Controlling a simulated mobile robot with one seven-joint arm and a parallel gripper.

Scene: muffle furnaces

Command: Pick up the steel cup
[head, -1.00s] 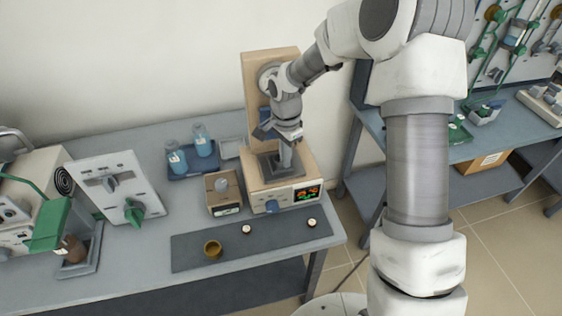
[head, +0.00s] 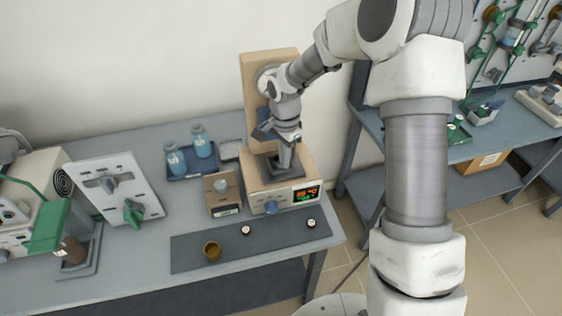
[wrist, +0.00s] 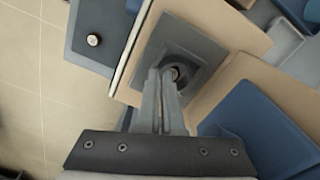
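My gripper (wrist: 168,74) points down over the dark square plate (wrist: 205,58) of the beige apparatus; in the head view my gripper (head: 285,160) is above the same plate. Its fingers look close together, but any gap between them is unclear. A small round metallic piece (wrist: 180,72) shows right at the fingertips in the wrist view, partly hidden by them. I cannot tell whether it is the steel cup or whether the fingers touch it.
The beige apparatus (head: 258,198) has a tall back panel and a lit display. The dark mat (head: 280,241) has two small discs.

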